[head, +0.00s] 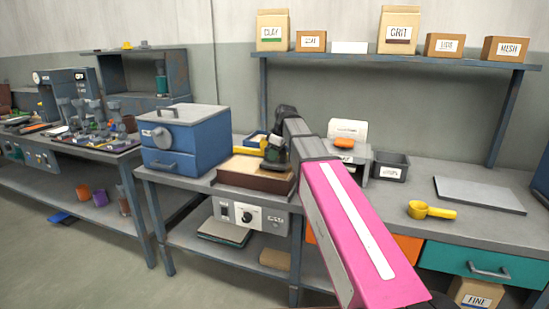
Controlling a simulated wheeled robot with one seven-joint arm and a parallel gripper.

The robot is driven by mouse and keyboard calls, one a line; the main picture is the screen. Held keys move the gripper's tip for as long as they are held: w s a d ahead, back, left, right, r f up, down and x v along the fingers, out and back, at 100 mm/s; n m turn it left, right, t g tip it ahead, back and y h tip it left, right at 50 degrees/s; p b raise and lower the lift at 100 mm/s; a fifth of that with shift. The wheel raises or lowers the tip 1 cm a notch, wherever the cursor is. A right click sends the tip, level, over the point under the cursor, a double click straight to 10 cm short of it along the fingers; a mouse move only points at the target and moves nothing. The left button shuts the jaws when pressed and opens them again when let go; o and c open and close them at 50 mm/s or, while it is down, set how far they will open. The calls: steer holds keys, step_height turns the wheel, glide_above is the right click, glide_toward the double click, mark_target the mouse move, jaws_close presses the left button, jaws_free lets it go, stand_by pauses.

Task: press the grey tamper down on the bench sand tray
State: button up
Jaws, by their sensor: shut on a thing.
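The bench sand tray (240,178) is a brown, shallow box with a lighter sandy top, on the middle bench to the right of the blue oven-like box. My gripper (275,158) is dark and points down over the right part of the tray. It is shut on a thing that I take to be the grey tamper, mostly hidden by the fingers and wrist. I cannot tell whether its lower end touches the sand. My pink and grey arm covers the tray's right side.
The blue box (185,140) stands left of the tray. A yellow item (263,144) lies behind the tray. Right of my arm are a dark bin (391,165), a yellow scoop (430,210) and a flat grey plate (480,194). The right bench top is mostly free.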

steer(key=shift+r, duration=2.85)
steer(key=w+a+r, duration=0.1)
steer(key=w+a, duration=0.2)
steer(key=a, duration=0.4)
steer(key=w+a+r, duration=0.1)
steer(key=w+a, duration=0.2)
steer(key=a, duration=0.4)
steer(key=shift+s+d+f, duration=0.1)
steer(key=shift+f, duration=1.95)
steer(key=shift+s+d+f, duration=0.1)
steer(key=shift+f, duration=1.9)
steer(key=shift+f, duration=0.55)
step_height(320, 180, up, 7)
